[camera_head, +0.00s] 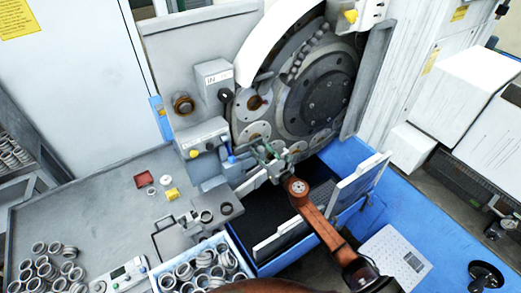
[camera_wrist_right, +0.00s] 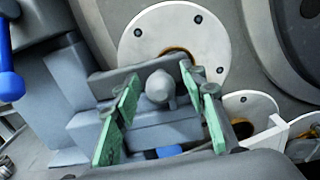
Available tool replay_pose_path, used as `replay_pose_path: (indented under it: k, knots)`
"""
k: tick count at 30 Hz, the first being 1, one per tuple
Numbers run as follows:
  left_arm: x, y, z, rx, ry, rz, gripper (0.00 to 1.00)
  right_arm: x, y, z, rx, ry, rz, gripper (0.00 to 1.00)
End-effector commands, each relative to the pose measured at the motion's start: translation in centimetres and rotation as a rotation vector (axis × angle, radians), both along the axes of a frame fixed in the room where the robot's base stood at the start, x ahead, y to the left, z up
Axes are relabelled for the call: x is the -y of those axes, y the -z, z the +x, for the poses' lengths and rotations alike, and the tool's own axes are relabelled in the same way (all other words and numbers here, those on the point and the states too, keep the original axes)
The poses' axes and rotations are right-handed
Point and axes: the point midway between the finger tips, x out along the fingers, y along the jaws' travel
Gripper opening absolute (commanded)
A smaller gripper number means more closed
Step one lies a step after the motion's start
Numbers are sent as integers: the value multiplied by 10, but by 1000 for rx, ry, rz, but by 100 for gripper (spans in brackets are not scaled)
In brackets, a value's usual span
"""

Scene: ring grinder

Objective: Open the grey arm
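The grey arm (camera_wrist_right: 138,74) shows in the right wrist view as a grey bar with a rounded knob (camera_wrist_right: 158,88), in front of a round metal flange (camera_wrist_right: 205,42). My right gripper (camera_wrist_right: 163,108) has its green-padded fingers spread on either side of the knob, with gaps visible on both sides. In the head view my right gripper (camera_head: 270,154) is at the lower front of the grinder (camera_head: 318,98) and hides much of the grey arm. I cannot tell how far the arm is swung. My left gripper is not in view.
A blue lever (camera_wrist_right: 8,75) stands left of the gripper in the wrist view. A dark open bin (camera_head: 282,252) is below my right arm.

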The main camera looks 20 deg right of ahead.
Motion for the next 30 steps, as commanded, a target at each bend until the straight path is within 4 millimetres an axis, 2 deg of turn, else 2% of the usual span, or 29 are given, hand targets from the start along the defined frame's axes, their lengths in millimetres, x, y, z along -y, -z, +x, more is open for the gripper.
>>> replay_pose_path:
  k: [7, 24, 30]
  knots:
    - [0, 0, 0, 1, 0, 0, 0, 0, 0, 1, 0, 0, 1, 38]
    - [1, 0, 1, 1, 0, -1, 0, 0, 0, 0, 0, 1, 1, 0]
    - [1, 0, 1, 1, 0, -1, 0, 0, 0, 0, 0, 1, 1, 0]
